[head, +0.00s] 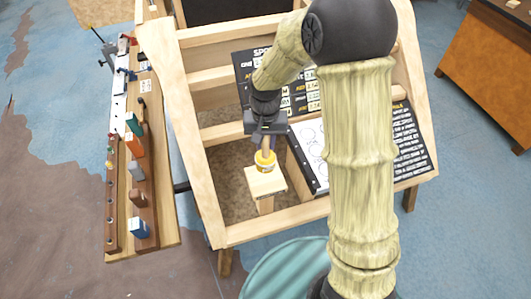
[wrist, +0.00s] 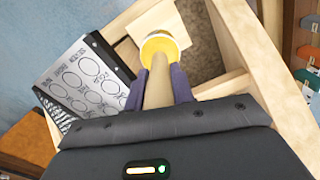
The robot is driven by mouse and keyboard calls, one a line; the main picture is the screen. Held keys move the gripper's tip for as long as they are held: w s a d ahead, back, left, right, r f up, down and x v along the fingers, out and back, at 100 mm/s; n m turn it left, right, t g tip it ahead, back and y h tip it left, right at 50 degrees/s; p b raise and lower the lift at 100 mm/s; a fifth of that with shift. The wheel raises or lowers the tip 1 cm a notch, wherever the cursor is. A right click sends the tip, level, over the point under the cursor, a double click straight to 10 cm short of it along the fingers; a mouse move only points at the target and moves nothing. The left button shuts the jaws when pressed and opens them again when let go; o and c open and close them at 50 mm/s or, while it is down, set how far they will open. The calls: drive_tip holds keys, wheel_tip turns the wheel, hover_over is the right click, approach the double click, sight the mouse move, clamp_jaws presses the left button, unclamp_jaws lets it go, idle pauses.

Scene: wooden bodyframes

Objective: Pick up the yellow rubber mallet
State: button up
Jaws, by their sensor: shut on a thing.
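The yellow rubber mallet (head: 265,161) has a yellow head and a light wooden handle. In the head view its head is at or just above a small square wooden block (head: 266,182) inside the wooden frame; I cannot tell whether they touch. My gripper (head: 266,138) is above the mallet head, shut on the handle. In the wrist view the mallet head (wrist: 160,46) lies beyond the fingertips, and the handle runs between the two dark fingers of my gripper (wrist: 160,84). The handle's far end is hidden by the gripper body.
The wooden frame (head: 285,228) surrounds the block with raised rails. A white sheet with printed ovals (head: 312,150) and black lettered boards (head: 398,140) lie beside it. A rack with coloured tools (head: 135,160) stands at the left. A wooden cabinet (head: 490,75) stands at the right.

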drive_tip(key=shift+r, duration=1.55)
